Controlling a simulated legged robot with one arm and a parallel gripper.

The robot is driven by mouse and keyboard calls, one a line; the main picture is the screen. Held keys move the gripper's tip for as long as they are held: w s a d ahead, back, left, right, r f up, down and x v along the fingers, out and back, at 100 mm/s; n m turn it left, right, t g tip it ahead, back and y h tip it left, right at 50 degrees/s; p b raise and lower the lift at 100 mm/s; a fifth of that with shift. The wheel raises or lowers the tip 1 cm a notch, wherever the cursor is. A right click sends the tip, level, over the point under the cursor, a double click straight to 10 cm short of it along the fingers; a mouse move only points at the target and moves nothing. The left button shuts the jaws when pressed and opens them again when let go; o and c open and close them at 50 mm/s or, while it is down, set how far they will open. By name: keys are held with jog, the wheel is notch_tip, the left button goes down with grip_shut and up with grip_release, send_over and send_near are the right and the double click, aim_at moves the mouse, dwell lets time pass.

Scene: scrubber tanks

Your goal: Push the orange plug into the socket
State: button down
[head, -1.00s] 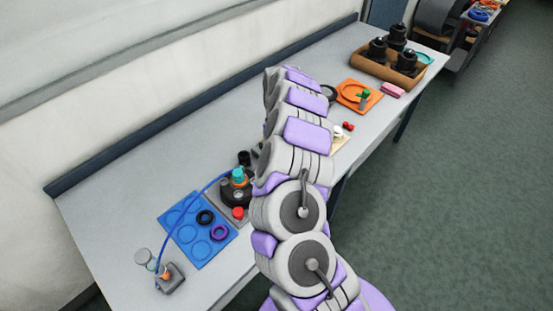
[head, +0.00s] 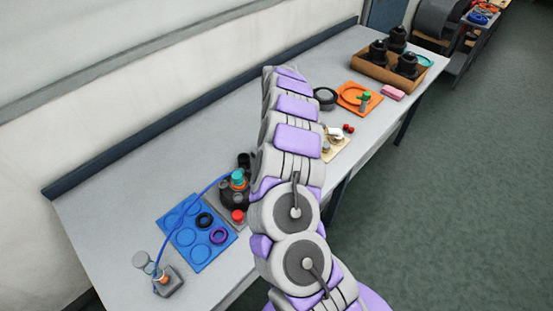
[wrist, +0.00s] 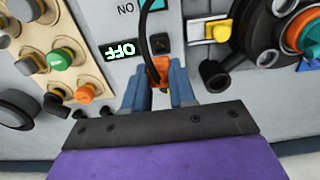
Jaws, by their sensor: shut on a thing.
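In the wrist view my gripper (wrist: 158,78) is shut on the orange plug (wrist: 158,69), with one blue-grey finger on each side. A black cable (wrist: 147,24) curves down to the plug from the top edge. A small dark square opening, likely the socket (wrist: 160,43), lies just above the plug on the light grey panel. I cannot tell whether the plug touches the socket or has entered it. In the head view my arm hides the gripper, the plug and the socket.
Beside the plug are a lit OFF display (wrist: 122,49), a beige button board (wrist: 62,58), a yellow switch (wrist: 217,31) and a round black fixture (wrist: 275,30). In the head view a blue tray (head: 197,238) and a brown crate (head: 372,72) stand on the bench.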

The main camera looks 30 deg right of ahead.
jog(key=shift+f+b, duration=0.4)
jog(key=shift+f, duration=1.75)
jog(key=shift+f, duration=0.95)
jog(key=shift+c, duration=1.8)
grip_release()
notch_tip(320, 180, up, 8)
jog(key=shift+r+p, duration=0.1)
jog(key=shift+p, duration=1)
jog(key=shift+r, duration=0.15)
